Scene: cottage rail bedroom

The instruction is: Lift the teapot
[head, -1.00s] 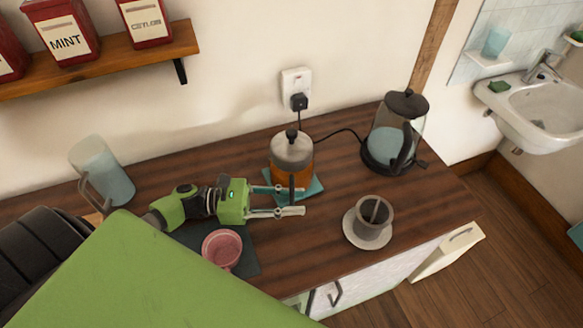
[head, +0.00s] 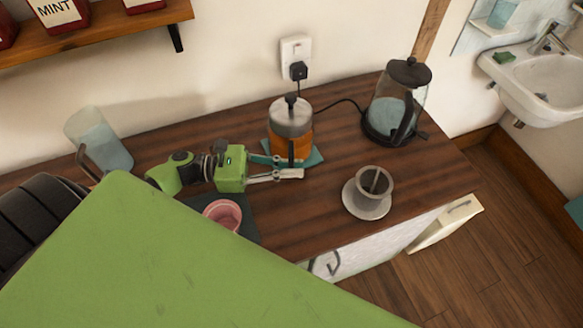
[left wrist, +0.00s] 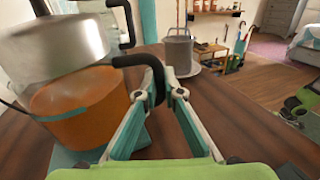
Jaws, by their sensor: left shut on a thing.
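My left gripper (head: 295,173) is shut on the handle from the front left. In the left wrist view the teapot (left wrist: 80,105) fills the left side, and the black handle (left wrist: 157,80) curves down between the fingertips (left wrist: 165,95).
A kettle (head: 395,105) with a cord stands at the back right. A grey cup (head: 374,182) on a saucer (head: 367,207) is to the right. A pink cup (head: 222,213) is near my left gripper, and a glass jug (head: 100,140) is at the left. A shelf (head: 90,38) hangs above.

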